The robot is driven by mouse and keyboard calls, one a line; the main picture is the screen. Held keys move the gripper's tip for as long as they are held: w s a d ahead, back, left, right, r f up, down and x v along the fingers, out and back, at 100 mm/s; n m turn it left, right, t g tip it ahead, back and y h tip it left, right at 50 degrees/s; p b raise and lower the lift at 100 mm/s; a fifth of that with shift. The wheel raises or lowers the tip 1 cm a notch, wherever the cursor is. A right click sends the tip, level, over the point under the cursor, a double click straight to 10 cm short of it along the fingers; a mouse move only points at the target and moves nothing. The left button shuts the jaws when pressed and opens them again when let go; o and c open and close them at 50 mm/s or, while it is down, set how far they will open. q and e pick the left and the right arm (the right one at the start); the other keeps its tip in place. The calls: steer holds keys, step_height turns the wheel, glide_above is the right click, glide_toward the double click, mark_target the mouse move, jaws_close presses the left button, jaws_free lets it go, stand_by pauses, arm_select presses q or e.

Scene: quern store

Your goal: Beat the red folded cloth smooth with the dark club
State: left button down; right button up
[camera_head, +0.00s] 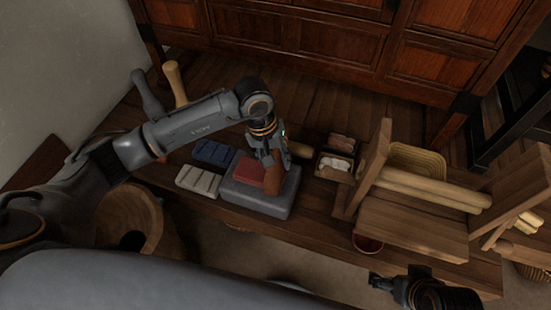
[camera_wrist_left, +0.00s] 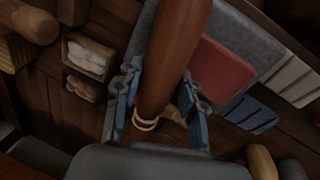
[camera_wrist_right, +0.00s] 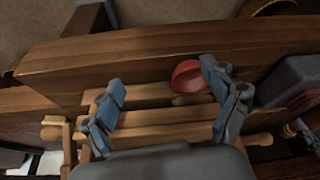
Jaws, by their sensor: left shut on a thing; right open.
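The red folded cloth (camera_head: 250,171) lies on a grey stone block (camera_head: 262,202). It also shows in the left wrist view (camera_wrist_left: 213,66), right of the club. My left gripper (camera_head: 268,155) is shut on the dark reddish-brown club (camera_wrist_left: 178,50), near its pale-ringed handle end. In the head view the club's thick end (camera_head: 273,181) is over the right part of the block, at the cloth's right edge. I cannot tell whether it touches. My right gripper (camera_head: 392,283) is open and empty at the lower right, in front of the wooden rack.
Blue (camera_head: 213,153) and pale (camera_head: 198,181) folded cloths lie left of the block. A grey club (camera_head: 147,95) and a pale club (camera_head: 176,83) stand behind. A red bowl (camera_wrist_right: 188,76) is near the rack.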

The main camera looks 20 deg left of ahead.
arm_select(q)
step_height(320, 180, up, 3)
steer(key=shift+f+p, duration=0.15)
steer(key=shift+p, duration=0.3)
steer(key=shift+r, duration=0.3)
arm_select(e)
steer(key=shift+s+d+r+g, duration=0.2)
steer(key=shift+s+r+g, duration=0.1)
steer(key=shift+s+r, duration=0.25)
steer(key=shift+f, duration=0.1)
arm_select(q)
step_height(320, 180, up, 3)
steer(key=shift+r+p, duration=0.15)
steer(key=shift+p, duration=0.85)
step_height(320, 180, up, 2)
steer(key=shift+r+p, duration=0.2)
steer(key=shift+p, duration=0.4)
steer(key=shift+r, duration=0.1)
arm_select(e)
steer(key=x, duration=0.7)
steer(key=shift+s+f+g, duration=0.3)
steer(key=shift+s+f, duration=0.05)
arm_select(q)
steer(key=shift+r, duration=0.1)
arm_select(e)
steer(key=shift+a, duration=0.1)
